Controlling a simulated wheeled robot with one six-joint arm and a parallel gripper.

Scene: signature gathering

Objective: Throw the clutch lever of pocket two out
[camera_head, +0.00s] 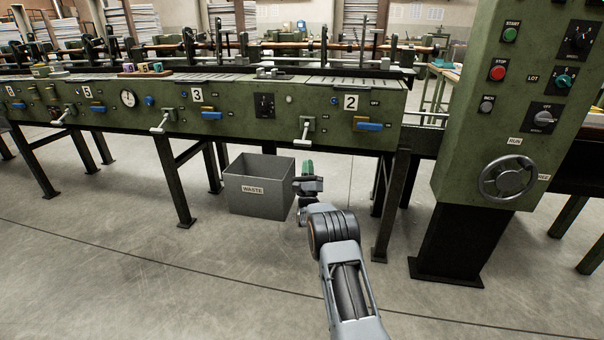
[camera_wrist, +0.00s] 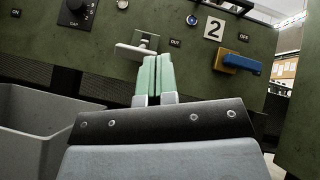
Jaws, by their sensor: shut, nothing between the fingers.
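The number 2 plate (camera_head: 351,102) marks pocket two on the green machine front. My gripper (camera_head: 307,167) is below the pale lever. In the wrist view its green fingers (camera_wrist: 152,70) are together and empty, their tips overlapping the lever's right part. I cannot tell whether they touch.
A grey waste bin (camera_head: 258,190) stands on the floor left of my gripper. The control column (camera_head: 487,110) with buttons and a handwheel (camera_head: 508,177) rises on the right. Machine legs (camera_head: 391,205) stand near my arm. The floor in front is clear.

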